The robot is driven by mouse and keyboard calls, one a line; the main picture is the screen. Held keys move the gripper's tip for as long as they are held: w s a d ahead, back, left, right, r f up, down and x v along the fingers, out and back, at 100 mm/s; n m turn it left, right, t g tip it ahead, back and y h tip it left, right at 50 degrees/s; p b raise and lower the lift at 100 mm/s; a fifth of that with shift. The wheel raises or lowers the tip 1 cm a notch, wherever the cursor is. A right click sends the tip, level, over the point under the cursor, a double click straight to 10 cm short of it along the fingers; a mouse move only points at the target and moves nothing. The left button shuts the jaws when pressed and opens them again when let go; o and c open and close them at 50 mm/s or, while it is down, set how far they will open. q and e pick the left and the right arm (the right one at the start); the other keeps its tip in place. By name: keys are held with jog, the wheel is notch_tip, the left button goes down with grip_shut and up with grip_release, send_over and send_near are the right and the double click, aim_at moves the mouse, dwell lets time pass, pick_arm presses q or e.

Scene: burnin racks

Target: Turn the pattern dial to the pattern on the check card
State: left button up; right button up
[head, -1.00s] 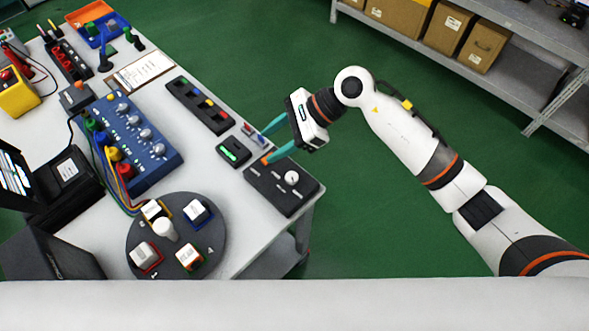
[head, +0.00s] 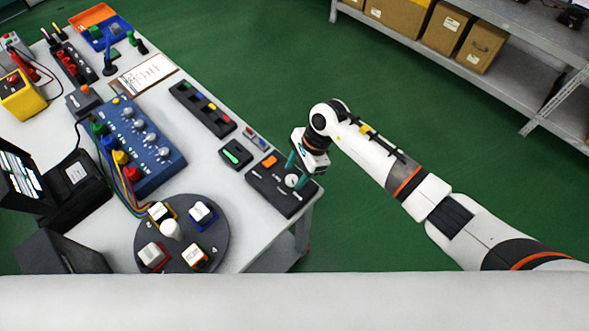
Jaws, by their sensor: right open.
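The pattern dial appears to be the white round knob (head: 292,181) on a dark control box (head: 268,186) at the table's near right corner. The box also has an orange button (head: 269,161) and small white markings, too small to read. My right gripper (head: 300,174) is open, pointing down over the box, with its green fingers close to the knob; I cannot tell whether they touch it. A clipboard with a printed sheet (head: 146,74) lies farther back; I cannot tell whether it is the check card. My left gripper is not in view.
A small box with a green display (head: 235,154) and a strip of coloured buttons (head: 203,108) lie beside the control box. A round dark turntable (head: 222,240) holds several blocks. A blue panel (head: 163,158) with knobs and cables stands left.

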jog(key=shift+x, duration=0.8)
jog(key=c, duration=1)
jog(key=shift+o, duration=0.2)
jog(key=shift+d+f+m+t+b, duration=0.1)
jog(key=shift+m+t+b, duration=0.3)
jog(key=shift+m+b, duration=0.45)
jog(key=shift+m+t+b, duration=0.3)
jog(key=shift+m, duration=0.45)
jog(key=m+t, duration=0.1)
jog(key=m, duration=0.3)
jog(key=shift+s+t, duration=0.25)
jog(key=shift+t, duration=0.15)
jog(key=shift+m+t+b, duration=0.4)
jog(key=shift+m+t, duration=0.3)
jog(key=shift+m, duration=1.5)
